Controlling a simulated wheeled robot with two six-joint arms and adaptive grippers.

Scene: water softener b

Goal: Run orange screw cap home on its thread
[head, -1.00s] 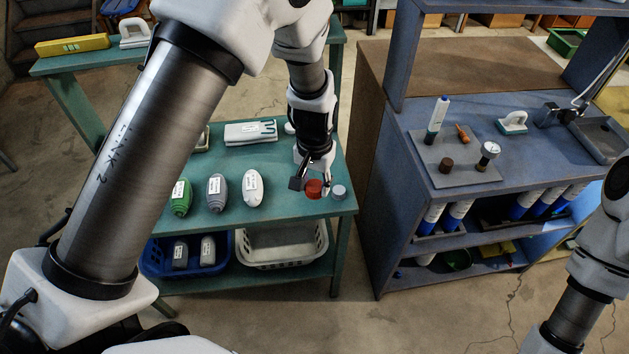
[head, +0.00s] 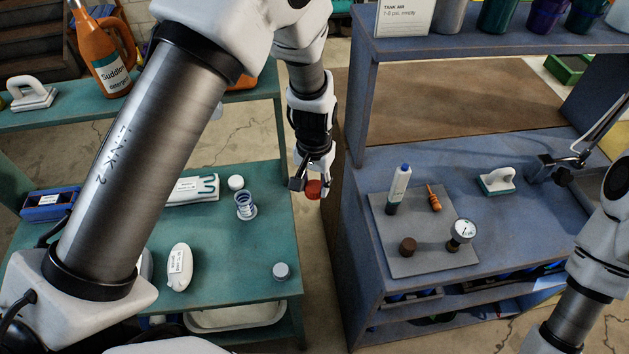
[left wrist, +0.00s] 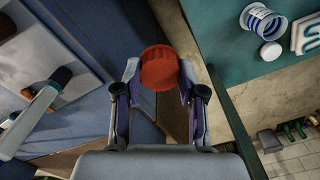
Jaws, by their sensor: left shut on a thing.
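My left gripper (head: 312,186) is shut on the orange-red screw cap (head: 314,189). It holds the cap over the gap between the teal table and the blue bench. In the left wrist view the round, ridged cap (left wrist: 160,70) sits between the two fingertips (left wrist: 160,76). The cap is apart from both work surfaces. I cannot make out which thread it fits. My right arm shows at the right edge of the head view, but its gripper is out of frame.
The teal table (head: 225,275) is at left with a blue-striped cup (head: 246,206) and a grey cap (head: 281,271). The blue bench (head: 500,225) at right bears a grey plate (head: 425,258) with a white bottle (head: 399,189), a dark brown cap (head: 408,246) and a gauge (head: 461,233).

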